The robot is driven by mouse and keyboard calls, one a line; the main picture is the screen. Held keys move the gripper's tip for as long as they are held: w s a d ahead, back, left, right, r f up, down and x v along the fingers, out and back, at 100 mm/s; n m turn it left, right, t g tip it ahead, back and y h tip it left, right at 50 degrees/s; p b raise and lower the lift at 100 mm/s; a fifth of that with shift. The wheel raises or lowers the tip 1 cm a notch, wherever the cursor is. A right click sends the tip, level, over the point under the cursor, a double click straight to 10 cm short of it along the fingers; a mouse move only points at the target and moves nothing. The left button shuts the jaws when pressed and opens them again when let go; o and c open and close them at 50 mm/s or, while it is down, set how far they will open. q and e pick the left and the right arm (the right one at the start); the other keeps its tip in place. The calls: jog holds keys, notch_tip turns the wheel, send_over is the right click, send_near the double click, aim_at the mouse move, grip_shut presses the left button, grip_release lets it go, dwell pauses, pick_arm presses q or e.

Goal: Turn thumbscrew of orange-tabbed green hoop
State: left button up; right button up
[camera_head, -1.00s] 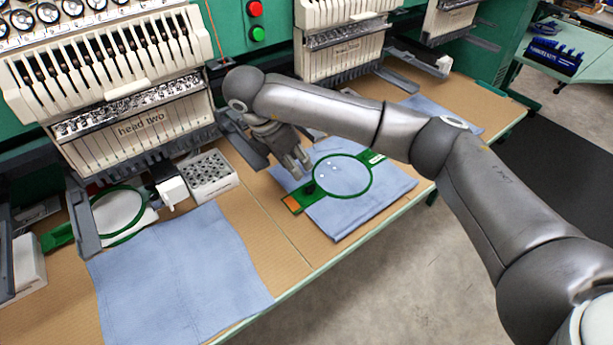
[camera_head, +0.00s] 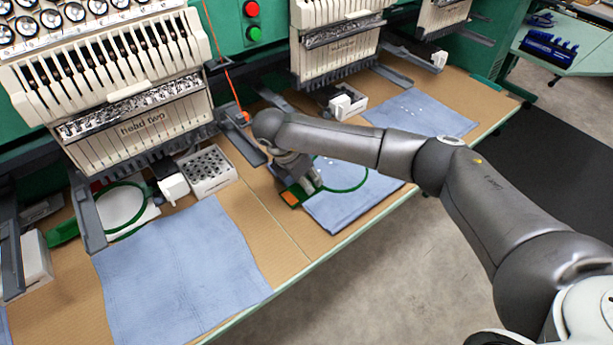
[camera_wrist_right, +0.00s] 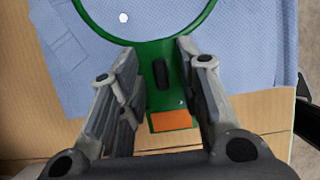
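The green hoop (camera_head: 350,187) lies on a blue cloth on the table, with its orange tab (camera_head: 289,198) towards the left. My right gripper (camera_head: 311,184) is over the hoop's tabbed end and hides part of it. In the right wrist view, the black thumbscrew (camera_wrist_right: 161,73) stands on the hoop's green bracket, just above the orange tab (camera_wrist_right: 171,121). My right gripper's fingers (camera_wrist_right: 159,50) are apart, one on each side of the thumbscrew, with visible gaps. My left gripper is not in view.
Embroidery machine heads (camera_head: 140,120) stand along the back. Another green hoop (camera_head: 122,212) lies at the left, near a box with holes (camera_head: 207,170). A blue cloth (camera_head: 185,270) lies at the front left, and another cloth (camera_head: 425,112) at the back right.

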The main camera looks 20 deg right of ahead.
jog(key=shift+c, duration=0.5)
grip_shut()
jog(key=n+b, duration=0.2)
jog(key=n+t+b, duration=0.1)
jog(key=n+b, duration=0.1)
jog(key=shift+f+y, duration=0.2)
jog(key=shift+y, duration=0.2)
jog(key=n+t+b, duration=0.1)
jog(key=n+b, duration=0.1)
jog(key=shift+d+r+n+y+b, duration=0.1)
jog(key=shift+n+y+b, duration=0.2)
jog(key=shift+b, duration=0.05)
jog(key=shift+r+n+b, duration=0.1)
jog(key=shift+n+b, duration=0.45)
jog(key=shift+n, duration=0.05)
jog(key=shift+y, duration=0.3)
